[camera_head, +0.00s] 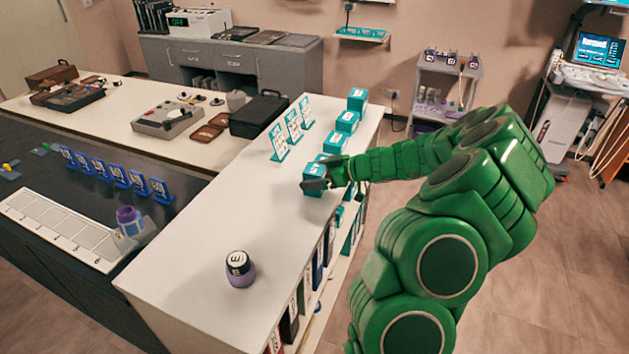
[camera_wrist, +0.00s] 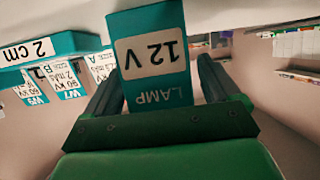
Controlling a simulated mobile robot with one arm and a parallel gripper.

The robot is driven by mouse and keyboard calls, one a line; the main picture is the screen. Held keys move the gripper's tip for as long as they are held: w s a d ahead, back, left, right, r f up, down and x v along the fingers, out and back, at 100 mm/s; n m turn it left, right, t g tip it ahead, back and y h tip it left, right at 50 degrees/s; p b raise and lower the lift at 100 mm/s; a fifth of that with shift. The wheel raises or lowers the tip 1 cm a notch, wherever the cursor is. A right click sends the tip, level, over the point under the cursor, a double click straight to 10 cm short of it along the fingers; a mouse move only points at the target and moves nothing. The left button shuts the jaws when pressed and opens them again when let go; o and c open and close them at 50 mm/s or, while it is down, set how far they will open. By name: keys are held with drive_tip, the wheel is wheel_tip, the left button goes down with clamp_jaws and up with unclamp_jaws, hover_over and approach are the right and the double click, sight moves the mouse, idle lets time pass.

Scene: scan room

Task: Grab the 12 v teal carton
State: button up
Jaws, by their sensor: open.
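The teal carton with a white label reading "12 V" and "LAMP" (camera_wrist: 152,55) fills the middle of the wrist view, upside down in the picture. My gripper (camera_wrist: 157,88) is open, with one dark finger on each side of this carton. In the head view my gripper (camera_head: 325,175) is at the near end of a row of teal cartons on the white counter (camera_head: 205,235). The near carton (camera_head: 312,172) there is partly hidden by my fingers. I cannot tell whether the fingers touch the carton.
More teal cartons (camera_head: 347,121) stand in a row behind along the counter's right edge. Several teal-framed cards (camera_head: 293,125) stand to their left. A purple jar (camera_head: 240,268) stands on the near counter. The counter's middle is clear.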

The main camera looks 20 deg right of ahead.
drive_tip(key=shift+x, duration=0.95)
drive_tip(key=shift+r, duration=0.1)
drive_tip(key=c, duration=1)
drive_tip(key=shift+c, duration=0.2)
